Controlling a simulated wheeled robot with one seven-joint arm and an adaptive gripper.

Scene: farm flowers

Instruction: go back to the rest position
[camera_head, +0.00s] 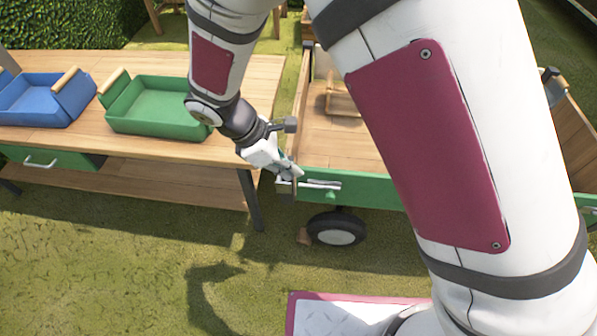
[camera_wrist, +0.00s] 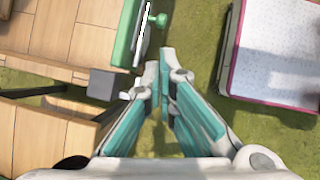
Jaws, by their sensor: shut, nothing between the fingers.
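My gripper (camera_head: 294,172) points down beside the near left corner of the wooden cart (camera_head: 340,160). Its teal and grey fingers, close together in the wrist view (camera_wrist: 160,62), are shut and hold nothing. I cannot tell whether the fingers touch the cart.
A wooden table (camera_head: 215,150) stands left, with a green tray (camera_head: 155,122) and a blue tray (camera_head: 45,105) on it. A dark cart wheel (camera_head: 337,229) sits below the side board. Open grass (camera_head: 110,260) lies in front. My arm hides much of the cart.

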